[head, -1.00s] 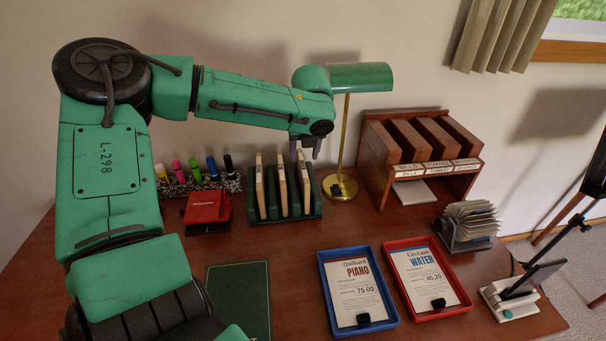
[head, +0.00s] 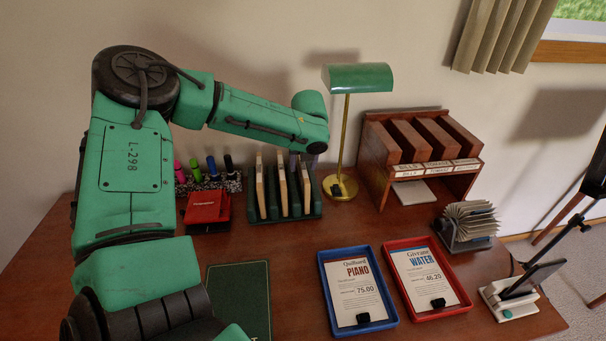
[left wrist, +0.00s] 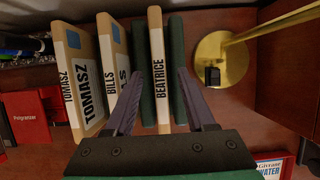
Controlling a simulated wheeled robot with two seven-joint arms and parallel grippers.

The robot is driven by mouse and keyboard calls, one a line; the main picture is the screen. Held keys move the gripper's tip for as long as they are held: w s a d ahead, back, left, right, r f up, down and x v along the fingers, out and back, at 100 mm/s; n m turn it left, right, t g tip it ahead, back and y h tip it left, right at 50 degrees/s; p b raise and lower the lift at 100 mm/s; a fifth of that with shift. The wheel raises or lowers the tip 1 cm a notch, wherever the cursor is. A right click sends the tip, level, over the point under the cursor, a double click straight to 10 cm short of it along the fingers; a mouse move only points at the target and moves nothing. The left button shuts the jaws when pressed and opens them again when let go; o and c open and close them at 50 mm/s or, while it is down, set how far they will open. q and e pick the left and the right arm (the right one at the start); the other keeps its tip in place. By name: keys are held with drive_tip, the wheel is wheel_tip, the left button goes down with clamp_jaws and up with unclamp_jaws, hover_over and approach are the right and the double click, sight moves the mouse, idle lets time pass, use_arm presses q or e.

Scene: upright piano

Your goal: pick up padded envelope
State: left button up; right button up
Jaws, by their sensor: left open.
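Padded envelopes stand on edge in a dark green rack (head: 264,216). In the left wrist view their spines read TOMASZ (left wrist: 86,85), BILLS (left wrist: 113,60) and BEATRICE (left wrist: 158,65). The same three cream envelopes show in the head view, with the rightmost (head: 306,185) nearest my gripper. My left gripper (left wrist: 161,78) is open and empty, pointing down over the rack. Its fingers appear on either side of the BEATRICE envelope and the green dividers beside it. Contact cannot be told. In the head view its fingers (head: 299,160) are mostly hidden behind my wrist.
A brass lamp (head: 345,130) with a green shade stands right of the rack, close to my wrist. A red box (head: 207,207) and markers (head: 212,167) are left. A wooden sorter (head: 385,185), a blue tray (head: 327,300) and a red tray (head: 460,283) lie right.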

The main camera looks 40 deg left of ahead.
use_arm(q)
clamp_jaws()
idle(1.5)
